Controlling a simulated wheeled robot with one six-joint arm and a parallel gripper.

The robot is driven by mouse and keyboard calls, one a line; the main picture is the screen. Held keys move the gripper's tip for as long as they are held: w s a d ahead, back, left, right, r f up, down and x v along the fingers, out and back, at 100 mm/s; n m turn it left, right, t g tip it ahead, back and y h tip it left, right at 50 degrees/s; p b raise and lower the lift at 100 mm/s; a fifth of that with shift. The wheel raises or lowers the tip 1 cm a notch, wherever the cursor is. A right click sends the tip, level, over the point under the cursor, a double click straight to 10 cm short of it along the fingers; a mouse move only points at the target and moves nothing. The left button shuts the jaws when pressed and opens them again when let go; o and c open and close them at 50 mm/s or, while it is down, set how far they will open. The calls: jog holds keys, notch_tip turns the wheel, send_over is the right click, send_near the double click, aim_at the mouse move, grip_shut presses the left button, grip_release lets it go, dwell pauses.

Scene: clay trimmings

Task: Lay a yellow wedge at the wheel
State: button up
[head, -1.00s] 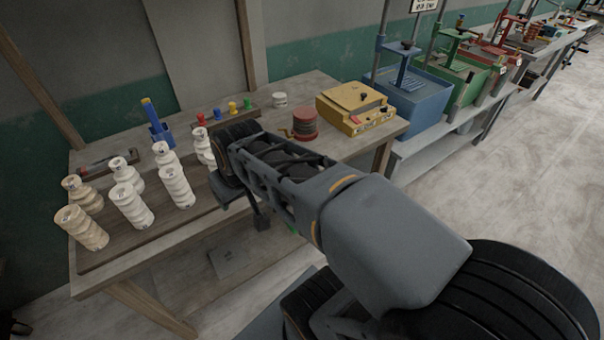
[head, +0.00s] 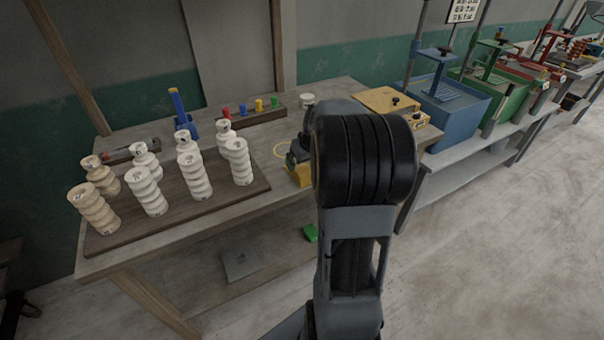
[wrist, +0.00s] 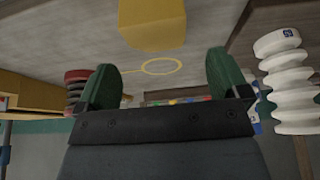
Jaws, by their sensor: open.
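The yellow wedge (head: 299,176) shows near the table's front edge, partly covered by my arm. In the wrist view, which looks upside down, a yellow block (wrist: 152,25) that seems to be this wedge lies at the top, apart from my fingers. My gripper (wrist: 160,62) is open with two green fingers and nothing between them. A thin yellow ring is marked on the table (head: 280,148). A dark red round body (wrist: 75,86), perhaps the wheel, stands beyond the left finger; my arm hides it in the head view.
Several ridged pale clay pieces stand on a dark board (head: 117,236) at the left. A blue stand (head: 180,112) and a rack of coloured pegs (head: 249,113) are behind. A yellow box (head: 388,101) and blue bin (head: 447,104) are at the right.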

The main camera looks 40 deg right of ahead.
aim_at(302, 168)
jog(key=shift+p+x, duration=0.3)
jog(key=shift+x, duration=2.8)
jog(key=shift+d, duration=0.1)
jog(key=shift+r, duration=0.1)
jog(key=c, duration=1.3)
